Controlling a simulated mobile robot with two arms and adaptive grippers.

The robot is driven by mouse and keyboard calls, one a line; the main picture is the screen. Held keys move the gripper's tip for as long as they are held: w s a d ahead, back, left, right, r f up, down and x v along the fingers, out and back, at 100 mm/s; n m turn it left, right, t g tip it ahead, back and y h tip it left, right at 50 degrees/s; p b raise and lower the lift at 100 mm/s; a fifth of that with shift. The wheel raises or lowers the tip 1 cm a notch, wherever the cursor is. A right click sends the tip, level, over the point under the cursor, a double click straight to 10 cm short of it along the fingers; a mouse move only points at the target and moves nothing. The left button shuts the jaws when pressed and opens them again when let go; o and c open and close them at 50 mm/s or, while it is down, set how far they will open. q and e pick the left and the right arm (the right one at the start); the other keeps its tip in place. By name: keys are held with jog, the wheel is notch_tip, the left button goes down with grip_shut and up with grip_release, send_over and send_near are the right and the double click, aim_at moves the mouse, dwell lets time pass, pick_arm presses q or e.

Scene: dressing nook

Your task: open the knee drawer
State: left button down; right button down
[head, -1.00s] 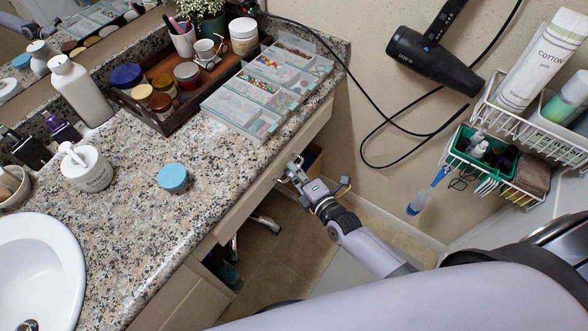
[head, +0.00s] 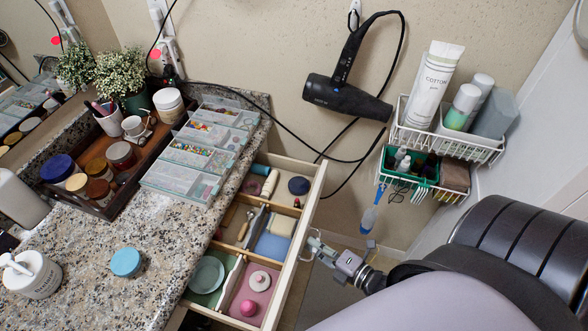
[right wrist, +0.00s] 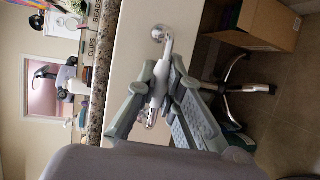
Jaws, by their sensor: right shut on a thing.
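The knee drawer (head: 307,207) is pulled well out from under the granite counter in the head view. Its inside shows wooden dividers, a green dish, a pink section with round items, a blue block and small bottles. My right gripper (head: 316,246) is at the outer side of the drawer front. In the right wrist view my right gripper (right wrist: 160,88) is shut around the metal bar handle (right wrist: 168,48) on the pale drawer front (right wrist: 138,40). My left gripper is in neither view.
A cardboard box (right wrist: 262,20) and metal chair legs (right wrist: 245,88) lie below the drawer.

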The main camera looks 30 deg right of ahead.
jog(key=shift+s+d, duration=0.55)
jog(key=shift+s, duration=0.2)
jog(key=shift+s+d, duration=0.55)
jog(key=shift+s, duration=0.15)
jog(key=c, duration=2)
grip_release()
jog(key=v, duration=1.2)
